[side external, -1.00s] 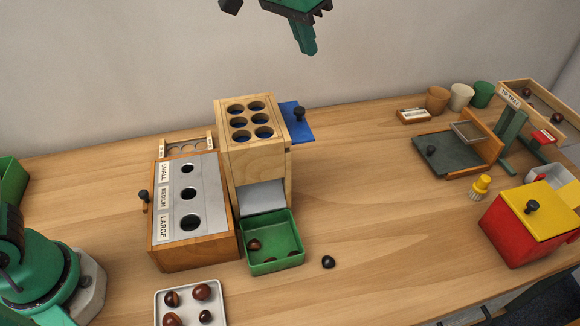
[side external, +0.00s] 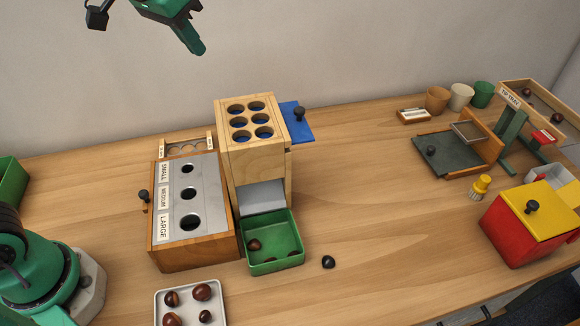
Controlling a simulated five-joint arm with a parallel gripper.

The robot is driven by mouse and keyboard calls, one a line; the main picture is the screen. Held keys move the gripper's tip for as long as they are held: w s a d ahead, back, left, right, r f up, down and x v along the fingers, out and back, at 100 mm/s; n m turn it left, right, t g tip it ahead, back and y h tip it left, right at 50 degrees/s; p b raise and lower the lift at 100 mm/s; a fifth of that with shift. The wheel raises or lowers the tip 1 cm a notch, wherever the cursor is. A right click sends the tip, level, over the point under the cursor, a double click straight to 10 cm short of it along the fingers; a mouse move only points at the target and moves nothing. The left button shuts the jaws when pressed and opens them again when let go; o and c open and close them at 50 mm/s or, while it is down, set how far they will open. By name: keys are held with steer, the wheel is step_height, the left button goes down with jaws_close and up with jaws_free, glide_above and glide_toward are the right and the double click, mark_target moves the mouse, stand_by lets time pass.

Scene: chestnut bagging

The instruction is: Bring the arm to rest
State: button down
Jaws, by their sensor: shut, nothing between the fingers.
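My gripper (side external: 192,38) is at the top of the side external view, high above the table and in front of the wall. It is green, points down and to the right, and its fingers are together with nothing between them. It is left of and well above the wooden block with several round holes (side external: 262,160). It touches nothing. The upper part of my arm is cut off by the top edge of the picture.
A sizing box (side external: 215,225), a green tray with chestnuts (side external: 290,226) and a white tray of chestnuts (side external: 187,290) stand below. One dark chestnut (side external: 328,262) lies loose. A red box with a yellow lid (side external: 510,235) is at right.

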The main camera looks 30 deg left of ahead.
steer(key=s+a+f+n, duration=0.1)
steer(key=s+a+f, duration=0.3)
steer(key=s, duration=0.3)
steer(key=s+a+f+n+t+y, duration=0.1)
steer(key=s+a+f, duration=0.4)
steer(key=s, duration=0.3)
steer(key=shift+s+a+f, duration=0.2)
steer(key=shift+s+a, duration=0.05)
steer(key=shift+a, duration=0.35)
